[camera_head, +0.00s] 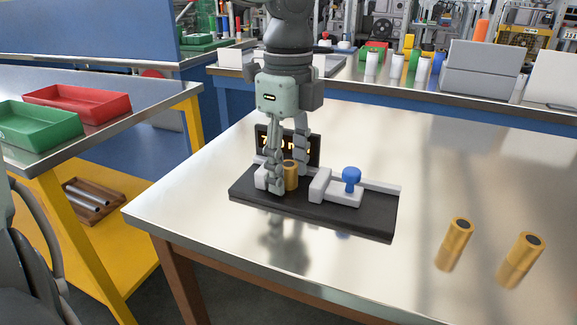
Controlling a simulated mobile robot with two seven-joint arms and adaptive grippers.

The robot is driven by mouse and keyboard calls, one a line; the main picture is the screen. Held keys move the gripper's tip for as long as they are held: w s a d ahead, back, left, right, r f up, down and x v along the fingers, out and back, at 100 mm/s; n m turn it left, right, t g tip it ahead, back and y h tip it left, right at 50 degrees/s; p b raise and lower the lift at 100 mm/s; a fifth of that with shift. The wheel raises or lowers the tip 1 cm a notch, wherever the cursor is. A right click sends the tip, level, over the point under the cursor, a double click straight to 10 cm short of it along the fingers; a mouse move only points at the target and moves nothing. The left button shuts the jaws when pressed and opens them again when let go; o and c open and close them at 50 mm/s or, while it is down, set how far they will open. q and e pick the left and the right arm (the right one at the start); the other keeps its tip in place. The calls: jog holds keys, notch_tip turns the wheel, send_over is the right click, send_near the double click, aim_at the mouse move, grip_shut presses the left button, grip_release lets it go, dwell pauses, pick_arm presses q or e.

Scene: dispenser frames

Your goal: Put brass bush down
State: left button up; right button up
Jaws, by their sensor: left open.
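A brass bush (291,176) stands upright on a black measuring fixture (300,208), at the fixture's left part near a light grey jaw block. The fixture has a second grey block, a blue knob (351,176) and a dark display (313,149) with yellow characters, partly hidden by my fingers. My left gripper (288,170) points down over the fixture. It is open, with one finger at the front left of the bush and the other behind it to the right. Whether a finger touches the bush cannot be told. My right gripper is not in view.
Two more brass bushes, one (455,243) and another (521,258), stand at the right of the shiny metal table (360,280). A red tray (78,104) and a green tray (38,128) sit on the left bench. The table's front and right middle are clear.

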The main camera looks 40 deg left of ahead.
aim_at(288, 164)
pick_arm(q)
jog(key=shift+r, duration=0.5)
notch_tip(288, 164, up, 11)
jog(key=shift+r, duration=0.2)
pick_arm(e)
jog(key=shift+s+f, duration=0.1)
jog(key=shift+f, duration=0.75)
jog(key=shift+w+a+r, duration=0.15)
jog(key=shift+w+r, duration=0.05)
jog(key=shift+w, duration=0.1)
